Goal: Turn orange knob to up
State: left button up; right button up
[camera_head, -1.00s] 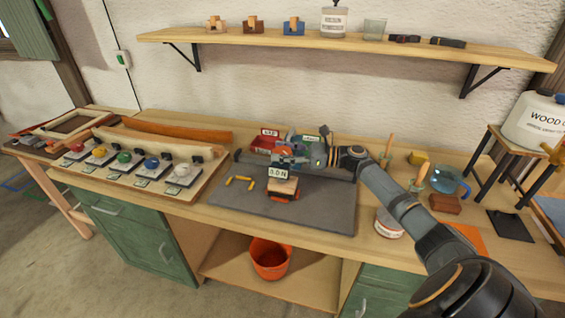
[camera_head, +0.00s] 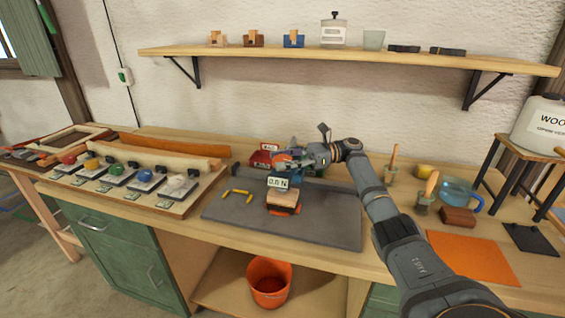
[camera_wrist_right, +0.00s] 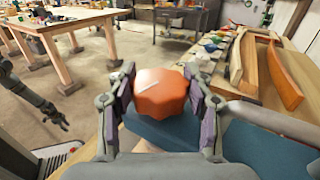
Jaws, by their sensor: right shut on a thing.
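The orange knob (camera_wrist_right: 162,92), scalloped with a white pointer line, sits on a blue block (camera_wrist_right: 165,130) in the right wrist view. The line slants up to the right there. My right gripper (camera_wrist_right: 160,97) is shut on the knob, a finger on each side. In the head view, the knob (camera_head: 283,157) shows at the gripper (camera_head: 303,157), on the blue device above the grey mat (camera_head: 320,220); the fingers partly hide it. A dark arm with a gripper (camera_wrist_right: 58,120), likely my left, hangs at the left of the wrist view; its fingers are too small to judge.
A small display (camera_head: 278,183) reading in N stands before the device, with a wood-topped block (camera_head: 283,198) in front. A row of coloured knobs (camera_head: 115,169) lies left. Yellow pieces (camera_head: 236,193) lie on the mat. The mat's front is otherwise clear.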

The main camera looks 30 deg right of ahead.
jog(key=o, duration=0.9)
jog(key=shift+o, duration=1.4)
jog(key=shift+s+r, duration=0.1)
jog(key=shift+r, duration=0.05)
jog(key=v, duration=0.7)
jog(key=shift+s+d, duration=0.15)
jog(key=shift+d, duration=0.2)
jog(key=shift+d, duration=0.1)
